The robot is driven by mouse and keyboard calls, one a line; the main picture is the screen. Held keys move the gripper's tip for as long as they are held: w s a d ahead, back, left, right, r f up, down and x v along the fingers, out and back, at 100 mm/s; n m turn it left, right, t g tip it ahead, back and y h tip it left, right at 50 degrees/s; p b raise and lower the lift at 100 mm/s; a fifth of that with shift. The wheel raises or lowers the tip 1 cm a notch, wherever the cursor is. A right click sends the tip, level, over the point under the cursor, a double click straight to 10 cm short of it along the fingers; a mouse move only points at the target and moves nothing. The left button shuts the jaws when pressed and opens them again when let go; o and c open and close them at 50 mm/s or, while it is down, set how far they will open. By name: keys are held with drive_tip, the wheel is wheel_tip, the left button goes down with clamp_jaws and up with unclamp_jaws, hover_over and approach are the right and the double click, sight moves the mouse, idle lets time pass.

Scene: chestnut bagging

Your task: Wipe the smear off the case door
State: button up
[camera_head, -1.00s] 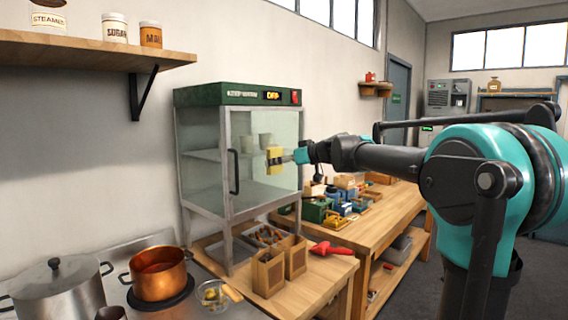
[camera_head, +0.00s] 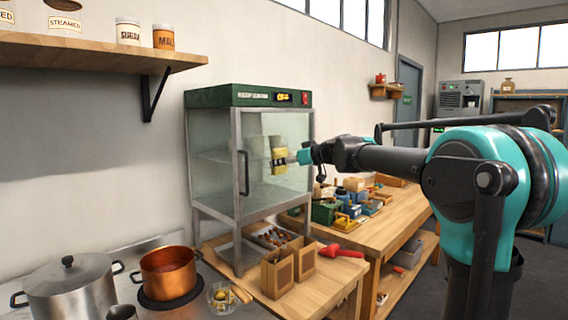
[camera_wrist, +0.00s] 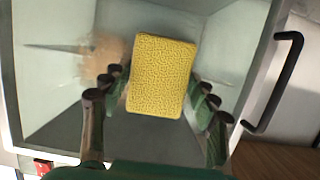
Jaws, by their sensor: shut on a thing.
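The glass-fronted case (camera_head: 248,96) stands on the wooden counter, its door (camera_head: 265,198) shut with a black handle (camera_head: 243,173). My gripper (camera_head: 287,158) is shut on a yellow sponge (camera_head: 278,160) in front of the door glass. In the wrist view, the sponge (camera_wrist: 162,75) sits between the dark fingers of my gripper (camera_wrist: 160,92). A blurry brownish smear (camera_wrist: 104,54) shows on the glass just left of the sponge there, and the handle (camera_wrist: 276,82) is at the right. I cannot tell whether the sponge touches the glass. The smear is not discernible in the head view.
A copper pot (camera_head: 168,272) and a steel pot (camera_head: 70,292) stand at left. A cluttered workbench (camera_head: 400,218) extends behind my arm.

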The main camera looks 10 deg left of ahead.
sight(282, 154)
drive_tip(key=shift+w+a, duration=0.6)
drive_tip(key=shift+a, duration=0.15)
idle(0.3)
drive_tip(key=w+d, duration=0.7)
drive_tip(key=w, duration=0.2)
drive_tip(key=shift+w+d, duration=0.15)
drive_tip(key=shift+w, duration=0.1)
idle(1.0)
drive_tip(key=shift+s+a, duration=1.25)
drive_tip(key=shift+s, duration=0.35)
drive_tip(key=shift+s+a, duration=1.2)
drive_tip(key=shift+s, duration=0.4)
drive_tip(key=shift+s+a, duration=1.25)
drive_tip(key=shift+s, duration=0.35)
drive_tip(key=shift+d+r, duration=0.1)
drive_tip(key=shift+r, duration=1.1)
drive_tip(key=shift+w+d, duration=0.6)
drive_tip(key=shift+w, duration=0.3)
drive_tip(key=shift+w+d, duration=0.6)
drive_tip(key=shift+w, duration=0.3)
